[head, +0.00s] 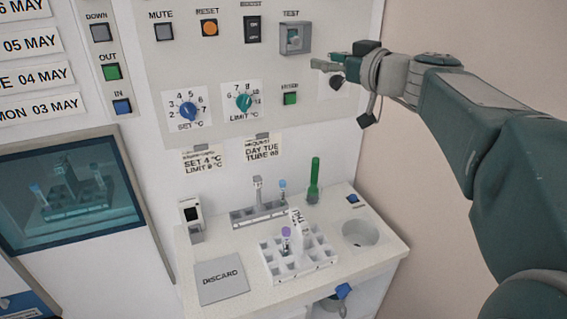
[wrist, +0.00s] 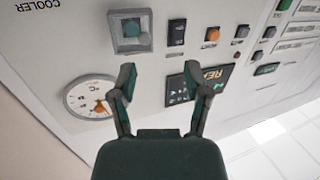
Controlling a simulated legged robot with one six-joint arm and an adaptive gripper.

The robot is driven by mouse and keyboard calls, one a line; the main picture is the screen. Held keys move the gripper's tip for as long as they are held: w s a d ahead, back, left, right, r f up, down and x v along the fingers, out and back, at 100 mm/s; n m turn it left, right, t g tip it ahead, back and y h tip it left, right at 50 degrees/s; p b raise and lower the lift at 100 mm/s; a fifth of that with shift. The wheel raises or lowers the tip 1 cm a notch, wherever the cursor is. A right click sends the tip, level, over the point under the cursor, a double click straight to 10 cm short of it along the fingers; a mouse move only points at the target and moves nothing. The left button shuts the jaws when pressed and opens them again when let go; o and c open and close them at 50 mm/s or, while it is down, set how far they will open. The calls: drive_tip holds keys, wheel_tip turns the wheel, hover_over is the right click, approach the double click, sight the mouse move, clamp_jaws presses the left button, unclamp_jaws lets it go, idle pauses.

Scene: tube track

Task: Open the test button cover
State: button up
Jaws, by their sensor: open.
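The test button unit (head: 295,39) is a small grey square box under the TEST label, at the upper right of the control panel. In the wrist view, the same unit (wrist: 131,31) shows as a grey square frame with a teal centre, near the top. Its cover appears to lie over the button, but I cannot clearly tell the cover's edges. My gripper (head: 326,70) is just right of and below the unit in the head view. In the wrist view, my gripper (wrist: 159,74) has its fingers apart with nothing between them, and the unit lies beyond the left fingertip.
A round dial gauge (wrist: 90,97) sits close to the left finger. A black rocker switch (head: 252,29) and orange reset button (head: 209,28) are left of the unit. A green button (head: 290,98) is below. A counter (head: 215,262) with tube racks stands lower.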

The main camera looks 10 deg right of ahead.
drive_tip(key=s+a+f+m+g+h, duration=0.1)
drive_tip(key=s+a+f+m, duration=0.3)
drive_tip(key=m, duration=0.5)
drive_tip(key=s+a+f+m+g+h, duration=0.2)
drive_tip(key=s+a+f+m, duration=0.3)
drive_tip(key=s+f+m, duration=0.3)
drive_tip(key=shift+s+a+f+m+g, duration=0.25)
drive_tip(key=shift+s+f+m+g, duration=0.25)
drive_tip(key=shift+m, duration=0.8)
drive_tip(key=shift+w+r, duration=0.1)
